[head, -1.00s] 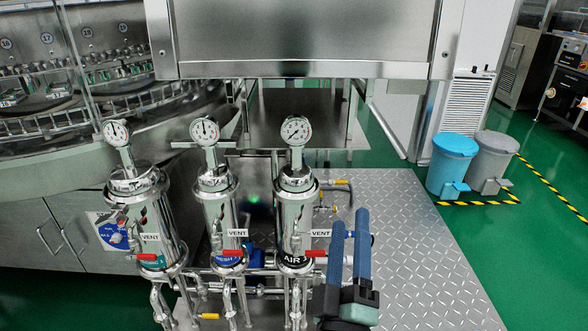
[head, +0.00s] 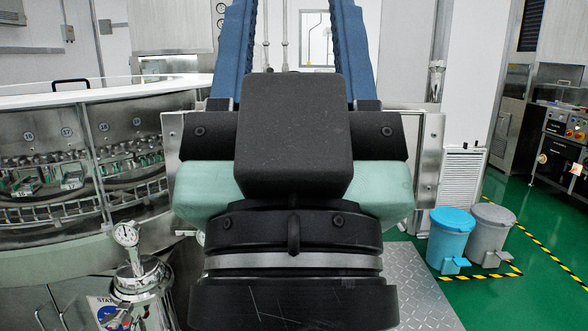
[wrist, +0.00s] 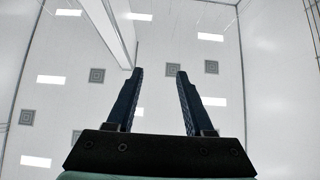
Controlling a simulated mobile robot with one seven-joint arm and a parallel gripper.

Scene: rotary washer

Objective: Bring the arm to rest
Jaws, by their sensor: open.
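My gripper (head: 295,50) is large and close in the middle of the head view, with its two blue fingers pointing up and spread wide apart. Its dark body hides most of the machine behind it. In the wrist view my gripper (wrist: 158,95) is open, with nothing between the fingers. The gripper touches nothing that I can see.
The rotary washer (head: 75,160) stands at the left. One filter housing with a gauge (head: 126,234) shows at lower left; others are hidden. A blue bin (head: 450,238) and a grey bin (head: 491,235) stand at the right. Green floor (head: 550,230) lies clear beyond them.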

